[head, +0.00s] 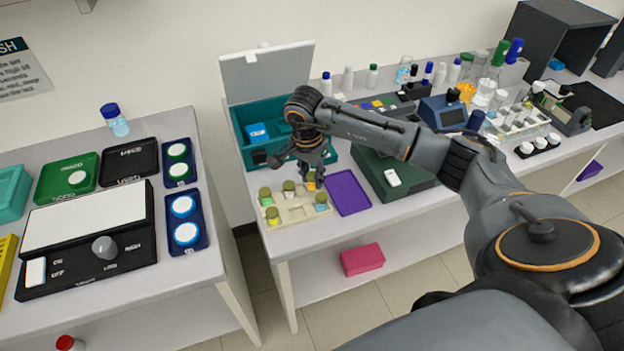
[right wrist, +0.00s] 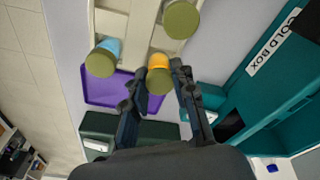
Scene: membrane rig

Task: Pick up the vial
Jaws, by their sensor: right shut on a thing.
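The vial with orange contents and an olive cap (right wrist: 158,78) is between the fingers of my right gripper (right wrist: 160,72), which is shut on it. In the head view the same vial (head: 311,181) shows just under my right gripper (head: 312,172), at the far right corner of the cream rack (head: 292,215). I cannot tell whether its base is still seated in the rack. Several other olive-capped vials stand in the rack, including a blue one (head: 321,201) in front and a yellow one (head: 272,216) at the near left. My left gripper is not in view.
A purple mat (head: 348,193) lies right of the rack. The open teal cold box (head: 240,135) stands behind it, with a blue item (head: 257,133) inside. A dark green box (head: 372,175) with a white object is farther right. A gap separates the left table (head: 190,270).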

